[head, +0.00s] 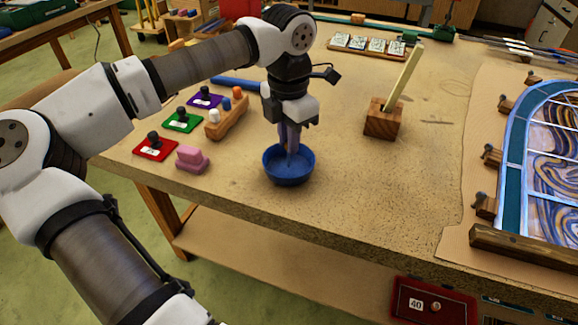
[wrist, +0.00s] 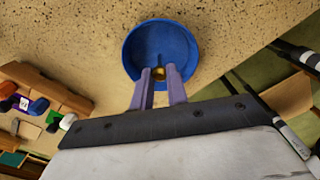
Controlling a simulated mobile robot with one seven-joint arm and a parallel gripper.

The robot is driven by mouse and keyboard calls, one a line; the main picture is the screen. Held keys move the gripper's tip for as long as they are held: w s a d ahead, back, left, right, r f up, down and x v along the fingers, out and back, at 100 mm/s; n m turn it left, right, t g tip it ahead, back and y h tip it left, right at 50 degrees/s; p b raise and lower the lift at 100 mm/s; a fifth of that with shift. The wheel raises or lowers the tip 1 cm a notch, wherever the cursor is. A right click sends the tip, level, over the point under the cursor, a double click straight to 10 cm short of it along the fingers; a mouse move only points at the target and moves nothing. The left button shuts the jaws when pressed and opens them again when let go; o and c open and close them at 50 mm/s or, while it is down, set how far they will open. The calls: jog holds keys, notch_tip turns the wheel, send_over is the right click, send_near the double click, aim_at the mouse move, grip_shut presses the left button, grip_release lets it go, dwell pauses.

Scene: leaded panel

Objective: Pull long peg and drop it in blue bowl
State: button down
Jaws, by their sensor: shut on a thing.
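My gripper (head: 290,152) points straight down over the blue bowl (head: 287,177), with its purple fingertips at or just inside the rim. In the wrist view the fingers are shut on a small brownish-gold peg (wrist: 158,72), of which only a round end shows. Its length is hidden, and in the head view I cannot make it out. The blue bowl (wrist: 184,48) lies beneath the fingertips in the wrist view; its visible floor looks empty. A wooden peg rack (head: 229,118) holding several coloured pegs stands left of the bowl.
Red (head: 155,148), green (head: 183,121) and purple (head: 205,99) plates with dark knobs and a pink block (head: 192,159) lie to the left. A wooden block (head: 384,121) with a tall slanted stick stands right. A leaded panel (head: 550,150) fills the far right. Table between is clear.

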jog(key=shift+f, duration=0.25)
jog(key=c, duration=1.3)
grip_release()
